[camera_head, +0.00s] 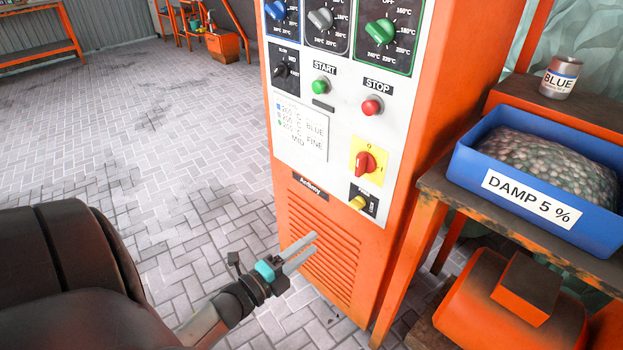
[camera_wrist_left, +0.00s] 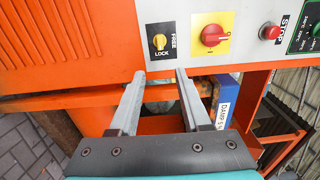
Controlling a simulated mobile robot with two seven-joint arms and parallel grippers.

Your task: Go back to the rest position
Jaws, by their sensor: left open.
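My left gripper (camera_head: 306,247) is open and empty in the head view, in front of the lower part of an orange control cabinet (camera_head: 312,211). In the left wrist view its two grey fingers (camera_wrist_left: 160,76) are apart with nothing between them. The fingers point toward the cabinet front, below the yellow FREE/LOCK knob (camera_wrist_left: 160,42) and the red rotary switch (camera_wrist_left: 212,36). Whether the fingertips touch the cabinet cannot be told. My right gripper is in neither view.
The white panel has several knobs, a green START button (camera_head: 320,86) and a red STOP button (camera_head: 372,107). Paved floor (camera_head: 140,150) on the left is open.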

